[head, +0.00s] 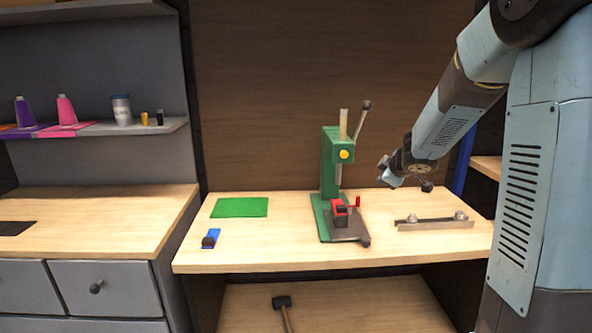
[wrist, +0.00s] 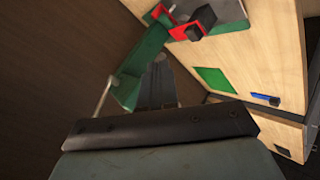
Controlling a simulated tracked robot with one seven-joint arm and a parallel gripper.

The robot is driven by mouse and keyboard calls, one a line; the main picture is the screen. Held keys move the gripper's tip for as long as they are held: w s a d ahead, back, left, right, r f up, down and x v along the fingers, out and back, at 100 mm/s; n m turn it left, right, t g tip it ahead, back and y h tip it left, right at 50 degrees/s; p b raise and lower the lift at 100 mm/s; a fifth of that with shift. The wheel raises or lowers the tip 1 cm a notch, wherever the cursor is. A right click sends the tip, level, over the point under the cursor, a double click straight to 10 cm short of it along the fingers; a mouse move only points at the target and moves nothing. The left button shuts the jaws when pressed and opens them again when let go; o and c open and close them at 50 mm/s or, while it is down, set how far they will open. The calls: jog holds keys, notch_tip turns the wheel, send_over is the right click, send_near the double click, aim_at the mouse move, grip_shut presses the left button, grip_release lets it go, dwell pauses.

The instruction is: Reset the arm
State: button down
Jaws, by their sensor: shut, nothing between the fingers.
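My arm reaches in from the right in the head view. My gripper (head: 387,172) is shut and empty, held in the air above the right part of the workbench, to the right of the green press. The green press (head: 330,165) stands upright on the bench, with a lever, a yellow knob and a red clamp (head: 341,212) on its base. In the wrist view the red clamp (wrist: 190,28) and the green press (wrist: 140,62) show beyond my gripper, apart from it.
On the wooden bench (head: 290,255) lie a green mat (head: 240,207), a blue tool (head: 211,238) and a metal bar with knobs (head: 435,224). A hammer (head: 283,305) lies on the lower shelf. Spools and small containers stand on the left shelf (head: 90,129). The bench's front middle is clear.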

jog(key=s+d+r+m+h, duration=0.2)
jog(key=s+r+m, duration=0.25)
jog(key=s, duration=0.35)
jog(key=s+d+r+m+h, duration=0.2)
jog(key=s+r+m+h, duration=0.15)
jog(key=s+r, duration=0.35)
jog(key=s+a+f+m+g+y, duration=0.1)
jog(key=s+a, duration=0.3)
jog(key=s, duration=0.7)
jog(key=s+a+f+m+g+y, duration=0.2)
jog(key=s+a+m+g+y, duration=0.1)
jog(key=s, duration=0.9)
jog(key=shift+a+f+g, duration=0.3)
jog(key=shift+a, duration=0.15)
